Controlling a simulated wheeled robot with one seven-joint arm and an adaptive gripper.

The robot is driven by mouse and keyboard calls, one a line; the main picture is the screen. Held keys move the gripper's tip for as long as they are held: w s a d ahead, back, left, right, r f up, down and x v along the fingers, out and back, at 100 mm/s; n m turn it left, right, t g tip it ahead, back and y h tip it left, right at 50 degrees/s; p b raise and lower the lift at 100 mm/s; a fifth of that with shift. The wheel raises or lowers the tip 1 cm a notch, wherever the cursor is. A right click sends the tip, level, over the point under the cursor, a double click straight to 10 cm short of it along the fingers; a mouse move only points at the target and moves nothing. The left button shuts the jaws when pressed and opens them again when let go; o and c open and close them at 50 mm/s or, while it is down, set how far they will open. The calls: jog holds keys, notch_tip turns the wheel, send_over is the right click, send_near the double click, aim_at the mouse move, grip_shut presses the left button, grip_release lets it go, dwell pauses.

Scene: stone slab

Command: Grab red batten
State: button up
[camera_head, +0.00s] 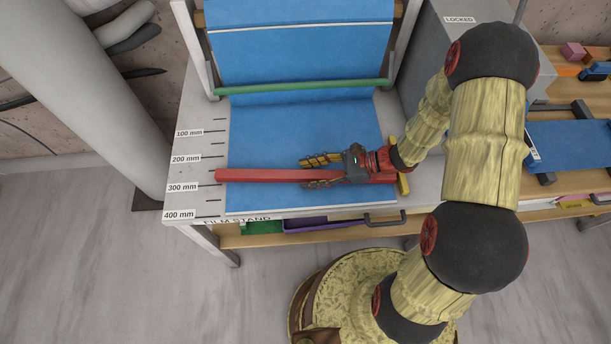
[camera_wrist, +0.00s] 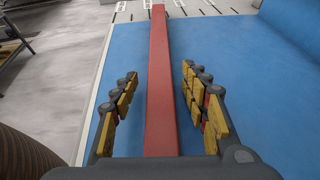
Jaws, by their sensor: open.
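The red batten (camera_head: 262,175) lies lengthwise across the front part of the blue sheet (camera_head: 270,131) on the stand. Its left end reaches the printed millimetre scale. My gripper (camera_head: 322,171) is at the batten's right part, with one finger on the far side and one on the near side. In the wrist view the red batten (camera_wrist: 161,80) runs between the open fingers of my gripper (camera_wrist: 160,105), with blue showing on both sides of it. The fingers are apart from it. The batten's right part is partly hidden under my gripper in the head view.
A green bar (camera_head: 300,87) crosses the blue sheet further back. A grey box marked LOCKED (camera_head: 425,50) stands at the back right. A yellow piece (camera_head: 403,184) is at the batten's right end. A drawer handle (camera_head: 385,219) sticks out at the front.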

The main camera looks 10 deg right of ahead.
jog(key=c, duration=1.1)
grip_shut()
